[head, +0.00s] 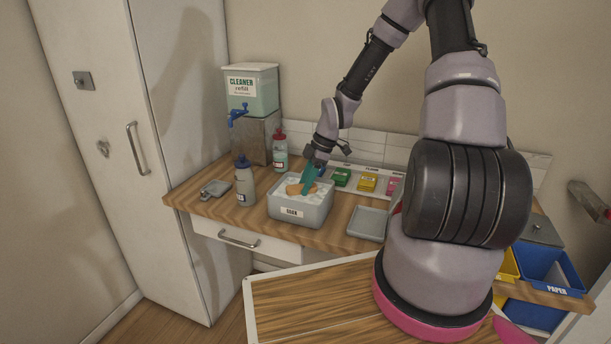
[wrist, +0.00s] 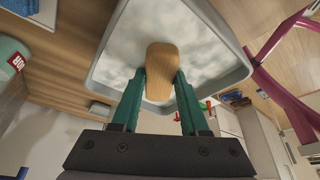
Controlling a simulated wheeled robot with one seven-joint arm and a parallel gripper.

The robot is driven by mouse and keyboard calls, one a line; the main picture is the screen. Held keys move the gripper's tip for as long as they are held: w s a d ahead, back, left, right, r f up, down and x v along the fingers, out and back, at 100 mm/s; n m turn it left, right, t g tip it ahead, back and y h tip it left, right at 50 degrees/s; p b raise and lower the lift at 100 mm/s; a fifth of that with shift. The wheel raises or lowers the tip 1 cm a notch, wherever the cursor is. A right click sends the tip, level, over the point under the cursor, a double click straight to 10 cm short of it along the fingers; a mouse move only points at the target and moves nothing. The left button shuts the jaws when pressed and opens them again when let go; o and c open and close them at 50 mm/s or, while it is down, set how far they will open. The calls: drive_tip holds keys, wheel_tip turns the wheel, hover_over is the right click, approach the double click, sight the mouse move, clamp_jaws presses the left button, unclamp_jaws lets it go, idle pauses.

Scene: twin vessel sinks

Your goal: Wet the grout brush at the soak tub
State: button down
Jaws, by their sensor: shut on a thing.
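The soak tub (head: 302,214) is a grey, open-topped box with a front label, standing on the wooden counter and filled with white foamy water. My gripper (head: 306,184) reaches down over the tub, its green fingers shut on the grout brush (head: 293,189), a wooden-backed piece. In the wrist view the brush (wrist: 161,70) sits between the two green fingers of my gripper (wrist: 161,76), with the foam and the rim of the tub (wrist: 237,77) around it. The bristles are hidden, and I cannot tell how deep the brush is in the foam.
A grey bottle (head: 245,186) and a small metal item (head: 215,189) stand left of the tub. A cleaner dispenser (head: 252,95) and another bottle (head: 280,150) are behind. An empty grey tray (head: 368,223) lies to the right, with coloured sponges (head: 366,183) behind it.

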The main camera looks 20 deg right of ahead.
drive_tip(key=shift+f, duration=2.3)
drive_tip(key=shift+r, duration=5.4)
